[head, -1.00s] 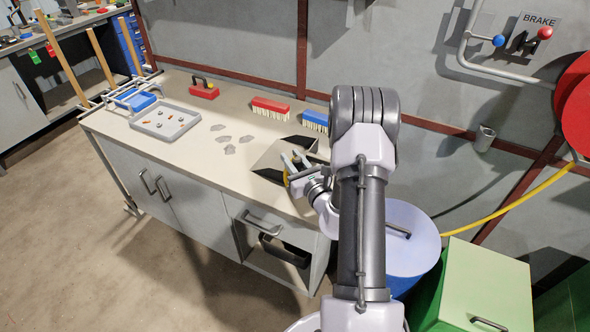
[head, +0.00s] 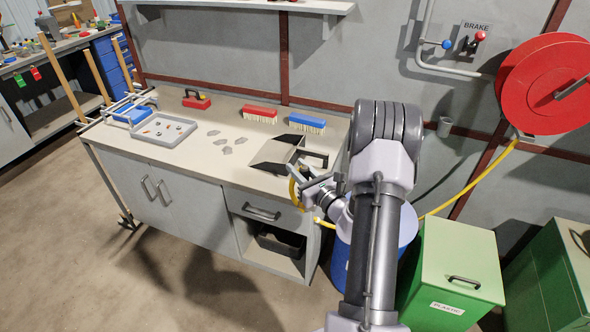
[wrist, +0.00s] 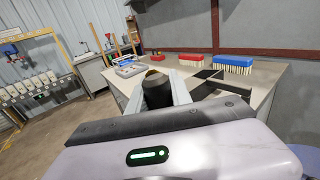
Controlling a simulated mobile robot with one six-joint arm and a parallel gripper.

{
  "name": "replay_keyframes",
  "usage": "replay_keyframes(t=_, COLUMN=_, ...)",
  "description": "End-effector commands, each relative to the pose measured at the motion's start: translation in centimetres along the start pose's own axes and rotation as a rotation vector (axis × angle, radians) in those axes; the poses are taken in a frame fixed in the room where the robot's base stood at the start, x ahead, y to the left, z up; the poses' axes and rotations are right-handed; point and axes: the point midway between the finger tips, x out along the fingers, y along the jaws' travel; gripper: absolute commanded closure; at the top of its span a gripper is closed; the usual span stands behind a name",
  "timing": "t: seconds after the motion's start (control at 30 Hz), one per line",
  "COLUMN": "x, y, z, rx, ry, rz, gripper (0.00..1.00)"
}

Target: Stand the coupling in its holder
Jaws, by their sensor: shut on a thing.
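My gripper (head: 299,176) is at the bench's front right edge, close to the dustpan. In the wrist view my gripper (wrist: 158,92) is shut on a dark, round coupling (wrist: 157,88) with a brass-coloured end, which stands up between the fingers. In the head view the coupling is too small to make out. A yellow hose (head: 325,223) hangs in a loop by the gripper, and part passes behind my arm. A small grey cup on the wall (head: 444,127), right of my arm, looks like the holder. It is well apart from the gripper.
A dustpan (head: 272,168), blue brush (head: 307,123), red brush (head: 260,116) and grey tray (head: 164,131) are on the bench. A red reel (head: 545,80) on the wall carries the hose. A blue drum (head: 408,230) and green bin (head: 455,260) stand at right.

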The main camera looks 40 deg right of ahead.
Motion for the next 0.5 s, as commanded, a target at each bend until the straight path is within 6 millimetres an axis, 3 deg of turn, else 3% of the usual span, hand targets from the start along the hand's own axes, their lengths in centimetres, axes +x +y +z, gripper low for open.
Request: replay_keyframes(t=0.5, x=0.0, y=-0.1, z=4.0, rx=-0.001, ry=-0.002, rz=0.003, gripper=1.0)
